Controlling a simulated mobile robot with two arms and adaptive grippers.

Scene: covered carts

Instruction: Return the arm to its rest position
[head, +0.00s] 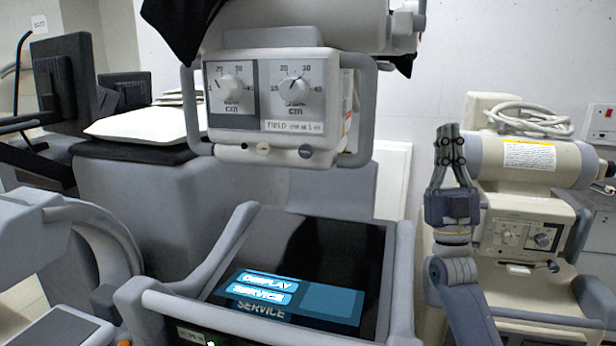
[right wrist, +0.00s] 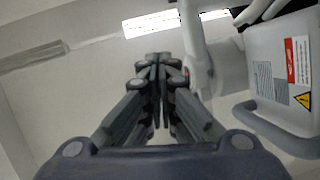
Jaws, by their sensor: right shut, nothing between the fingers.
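My right gripper (head: 449,130) points upward at the right of the head view, in front of the beige machine. Its fingers are together with nothing between them. In the right wrist view the closed fingers (right wrist: 158,62) point up toward the ceiling. My right arm (head: 458,280) rises from the lower right edge of the head view. My left gripper is not in view.
A cart with a lit display screen (head: 290,298) stands in front. A control box with two dials (head: 270,100) hangs above it. A beige machine (head: 520,160) with a coiled cable stands behind my right gripper. Dark monitors (head: 65,85) are at the left.

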